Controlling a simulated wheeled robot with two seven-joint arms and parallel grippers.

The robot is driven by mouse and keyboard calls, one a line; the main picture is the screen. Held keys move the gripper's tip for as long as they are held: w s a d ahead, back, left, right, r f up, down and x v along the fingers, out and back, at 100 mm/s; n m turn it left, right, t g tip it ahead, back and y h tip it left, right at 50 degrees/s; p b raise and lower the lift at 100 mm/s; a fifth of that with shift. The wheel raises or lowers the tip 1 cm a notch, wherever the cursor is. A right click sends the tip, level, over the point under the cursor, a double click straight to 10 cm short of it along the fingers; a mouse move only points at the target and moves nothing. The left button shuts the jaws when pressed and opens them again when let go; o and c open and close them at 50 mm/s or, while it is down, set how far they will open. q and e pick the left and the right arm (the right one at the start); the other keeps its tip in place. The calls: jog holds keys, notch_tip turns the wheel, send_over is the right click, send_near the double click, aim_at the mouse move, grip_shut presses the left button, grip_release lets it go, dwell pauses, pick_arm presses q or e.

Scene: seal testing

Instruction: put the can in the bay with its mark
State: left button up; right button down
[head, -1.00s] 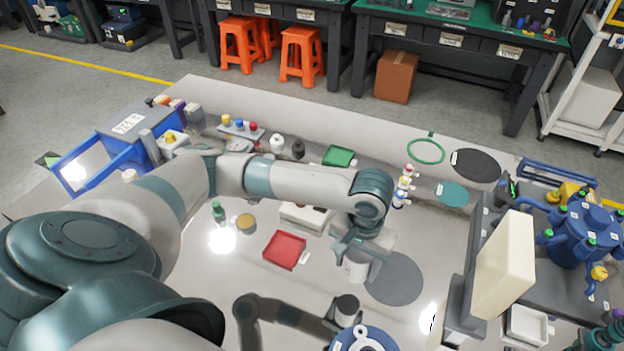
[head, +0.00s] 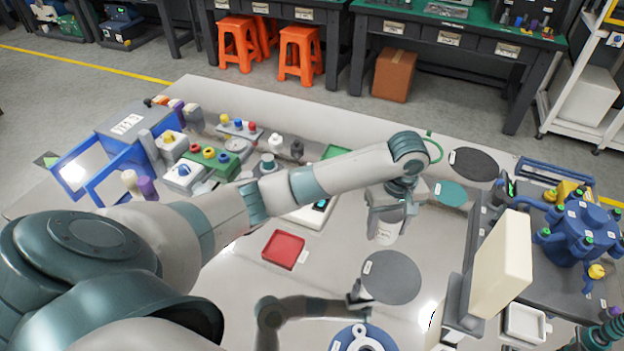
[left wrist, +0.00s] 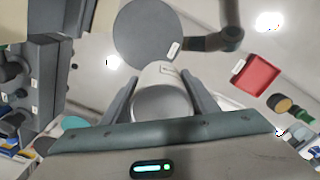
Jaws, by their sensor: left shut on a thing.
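My left gripper (head: 387,212) is shut on a pale grey-white can (head: 385,232) with a small label on its side. The can's lower part shows below the jaws in the head view, apparently above the table, just behind a dark grey disc (head: 391,277). In the left wrist view the can (left wrist: 160,95) sits between the two fingers, and the grey disc (left wrist: 147,35) lies beyond it. A teal disc (head: 451,193) and a black disc (head: 474,163) lie farther back to the right. I cannot tell which spot bears the can's mark. My right gripper is not in view.
A red tray (head: 284,249) lies left of the can, and a white box stands behind it, partly hidden by my arm. A cream panel (head: 503,262) and a blue multi-port vessel (head: 583,233) stand at the right.

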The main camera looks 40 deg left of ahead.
pick_arm(q)
jog(key=shift+a, duration=0.1)
jog(key=p, duration=0.3)
send_over(345, 235)
jog(key=f, duration=0.6)
jog(key=shift+w+d+f, duration=0.1)
jog(key=shift+d+f, duration=0.1)
jog(key=shift+d, duration=0.1)
jog(key=shift+a+f, duration=0.25)
jog(key=shift+a, duration=0.05)
jog(key=shift+f, duration=0.1)
notch_tip(345, 235, down, 3)
jog(key=shift+r+p, duration=0.2)
jog(key=shift+p, duration=0.2)
jog(key=shift+f, duration=0.6)
jog(key=shift+f, duration=0.1)
